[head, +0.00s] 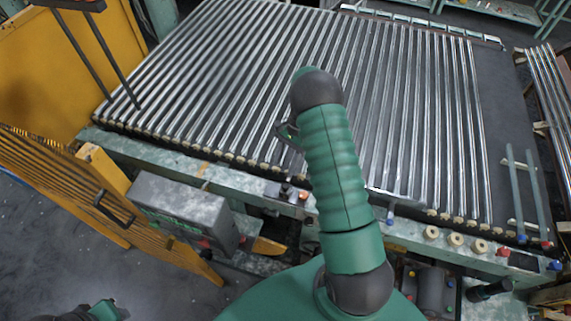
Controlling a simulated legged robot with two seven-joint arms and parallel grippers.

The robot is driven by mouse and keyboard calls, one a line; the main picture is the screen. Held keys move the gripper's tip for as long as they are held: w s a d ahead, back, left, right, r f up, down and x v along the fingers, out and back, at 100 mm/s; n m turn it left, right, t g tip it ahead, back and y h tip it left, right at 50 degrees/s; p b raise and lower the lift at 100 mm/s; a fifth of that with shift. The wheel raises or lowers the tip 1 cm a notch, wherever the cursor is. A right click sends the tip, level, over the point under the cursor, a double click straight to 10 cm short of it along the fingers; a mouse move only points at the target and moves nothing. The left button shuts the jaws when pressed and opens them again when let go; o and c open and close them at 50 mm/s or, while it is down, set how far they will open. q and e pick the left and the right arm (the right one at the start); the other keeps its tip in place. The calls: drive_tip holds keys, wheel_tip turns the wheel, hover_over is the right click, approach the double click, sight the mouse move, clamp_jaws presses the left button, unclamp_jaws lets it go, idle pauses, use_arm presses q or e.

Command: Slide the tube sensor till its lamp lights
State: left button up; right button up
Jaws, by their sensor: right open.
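A bed of long, shiny parallel tubes (235,75) fills the upper middle of the head view. On the front rail below it sits a small dark block with a black knob (285,190). A red piece (303,195) is just right of the knob. This may be the tube sensor, but I cannot tell for sure, nor whether a lamp is lit. My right gripper (288,133) is open beyond my green arm, over the tubes and above the block; my arm hides part of it. My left gripper (104,310) shows only partly at the bottom left edge, far from the rail.
A grey control box (182,212) juts out at the front left, beside slatted orange panels (60,185). Pale rollers (455,239) line the front rail at right. Two upright bars (518,190) stand at the right end. A yellow panel (40,75) stands at upper left.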

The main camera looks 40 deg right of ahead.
drive_tip(key=p+v, duration=0.5)
drive_tip(key=v, duration=0.6)
drive_tip(key=shift+s+d, duration=0.2)
drive_tip(key=shift+d, duration=0.05)
idle(0.3)
drive_tip(key=shift+a, duration=0.15)
